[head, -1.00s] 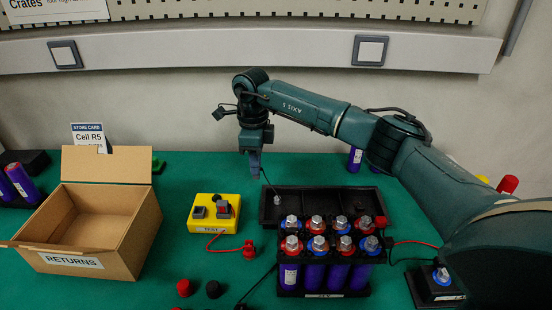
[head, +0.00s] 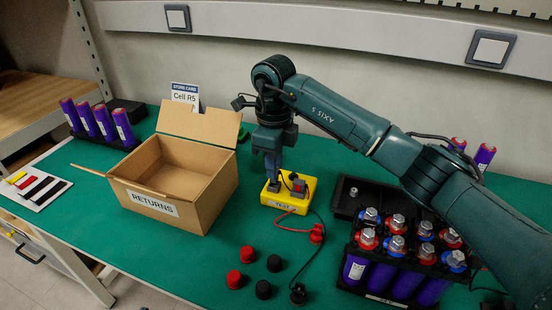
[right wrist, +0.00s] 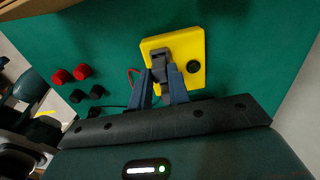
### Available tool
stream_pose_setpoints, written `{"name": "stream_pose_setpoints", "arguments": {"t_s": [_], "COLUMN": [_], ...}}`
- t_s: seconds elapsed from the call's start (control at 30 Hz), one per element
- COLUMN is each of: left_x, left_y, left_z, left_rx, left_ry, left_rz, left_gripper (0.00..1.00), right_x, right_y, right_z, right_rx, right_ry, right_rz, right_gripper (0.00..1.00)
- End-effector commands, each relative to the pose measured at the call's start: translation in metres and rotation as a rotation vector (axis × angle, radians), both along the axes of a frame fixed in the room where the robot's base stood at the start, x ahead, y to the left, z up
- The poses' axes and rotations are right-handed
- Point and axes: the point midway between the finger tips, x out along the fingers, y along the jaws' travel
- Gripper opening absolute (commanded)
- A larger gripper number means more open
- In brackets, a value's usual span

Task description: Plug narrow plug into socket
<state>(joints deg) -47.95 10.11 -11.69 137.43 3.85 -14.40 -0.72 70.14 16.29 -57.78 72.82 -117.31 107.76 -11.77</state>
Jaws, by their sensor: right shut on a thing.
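My right gripper (head: 273,182) is low over the yellow box (head: 305,203) marked TEST. In the right wrist view its two blue-grey fingers (right wrist: 161,82) are shut on a dark grey block (right wrist: 159,58) at the box's (right wrist: 188,44) top. I take this block for the narrow plug; whether it is seated or only touching the box is hidden. A round black socket-like part (right wrist: 195,68) shows beside it, apart from the fingers. A red lead ends in a red connector (head: 317,233), and a black lead in a black connector (head: 298,294). My left gripper is not in view.
The open RETURNS carton (head: 188,178) stands left of the box. A black crate of purple cells (head: 392,280) stands at right, below my right arm. Loose red (head: 247,255) and black (head: 274,263) caps lie in front. Green mat between carton and caps is clear.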

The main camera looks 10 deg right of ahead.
Motion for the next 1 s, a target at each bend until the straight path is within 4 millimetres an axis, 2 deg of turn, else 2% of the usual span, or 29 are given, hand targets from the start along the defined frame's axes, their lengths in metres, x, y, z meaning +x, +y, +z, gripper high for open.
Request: {"name": "stream_pose_setpoints", "arguments": {"t_s": [0.27, 0.53, 1.0], "left_x": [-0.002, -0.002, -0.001], "left_y": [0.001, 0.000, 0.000], "left_z": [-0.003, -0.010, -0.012], "left_rx": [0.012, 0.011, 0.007], "left_ry": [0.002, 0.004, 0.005], "left_rz": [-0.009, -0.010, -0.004], "left_gripper": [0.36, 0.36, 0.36], "right_x": [0.000, 0.000, 0.000], "right_y": [0.000, -0.001, 0.000], "right_z": [-0.004, -0.017, -0.020], "right_rx": [0.000, -0.001, 0.001], "right_ry": [0.000, 0.001, 0.001], "right_rz": [0.000, 0.001, 0.001], "right_gripper": [0.02, 0.02, 0.02]}}
